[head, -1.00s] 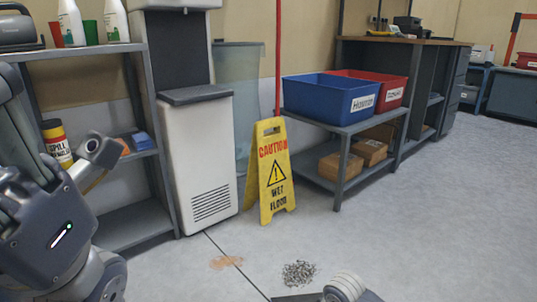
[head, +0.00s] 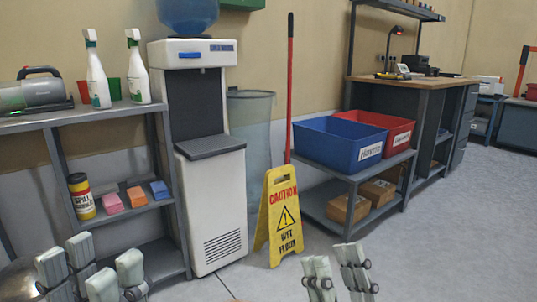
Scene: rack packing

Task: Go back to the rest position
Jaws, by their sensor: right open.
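My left gripper (head: 91,267) shows at the bottom left, in front of the lower part of the grey shelf. Its fingers point up and stand apart, with nothing seen between them. My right gripper (head: 336,272) shows at the bottom edge, right of the middle, before the grey floor. Its fingers also point up, apart and empty. The rest of both arms is mostly out of view.
A grey shelf (head: 125,109) with spray bottles and sponges stands at left, beside a water dispenser (head: 217,200). A yellow caution sign (head: 282,207) stands on the floor. Blue (head: 343,145) and red (head: 402,133) bins sit on a low rack. The right floor is clear.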

